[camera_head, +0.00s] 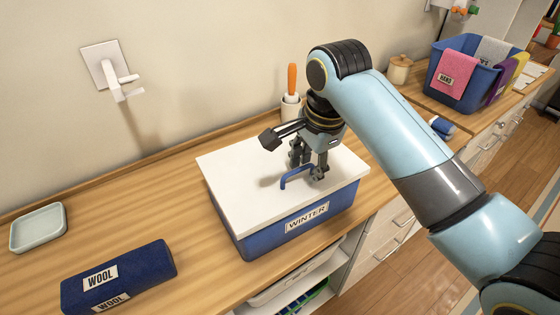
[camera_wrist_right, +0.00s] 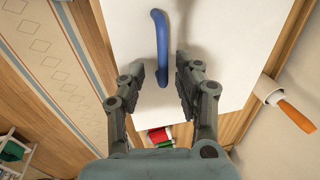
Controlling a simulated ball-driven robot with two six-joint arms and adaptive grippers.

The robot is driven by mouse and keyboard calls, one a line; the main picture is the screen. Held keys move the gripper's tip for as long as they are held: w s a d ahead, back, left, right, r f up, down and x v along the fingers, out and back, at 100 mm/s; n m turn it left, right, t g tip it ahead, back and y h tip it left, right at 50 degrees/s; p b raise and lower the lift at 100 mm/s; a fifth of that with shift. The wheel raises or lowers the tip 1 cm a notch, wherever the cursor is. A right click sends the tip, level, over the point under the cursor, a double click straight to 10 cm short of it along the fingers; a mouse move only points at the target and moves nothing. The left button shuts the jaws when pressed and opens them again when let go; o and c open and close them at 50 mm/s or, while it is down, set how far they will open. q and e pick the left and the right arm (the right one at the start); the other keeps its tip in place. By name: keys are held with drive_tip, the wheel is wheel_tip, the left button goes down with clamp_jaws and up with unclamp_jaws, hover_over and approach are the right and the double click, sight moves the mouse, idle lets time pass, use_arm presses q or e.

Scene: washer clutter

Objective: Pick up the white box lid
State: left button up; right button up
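The white box lid (camera_head: 232,180) lies flat on a blue box (camera_head: 278,236) labelled WINTER on the wooden counter. The lid also fills the middle of the right wrist view (camera_wrist_right: 225,35). A blue arched handle (camera_head: 290,177) stands on the lid; it shows in the wrist view too (camera_wrist_right: 161,45). My right gripper (camera_head: 308,173) is low over the lid at the handle. In the wrist view its fingers (camera_wrist_right: 161,66) are spread, one each side of the handle's near end, with gaps showing. My left gripper is not in view.
A blue WOOL bundle (camera_head: 118,278) and a pale dish (camera_head: 38,228) lie at left. An orange-handled tool (camera_head: 292,78) stands in a white cup (camera_head: 291,108) behind the lid. A blue basket of cloths (camera_head: 462,82) stands at back right.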

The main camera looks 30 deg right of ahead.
drive_tip(key=shift+w+d+f, duration=0.15)
drive_tip(key=shift+w, duration=0.1)
clamp_jaws()
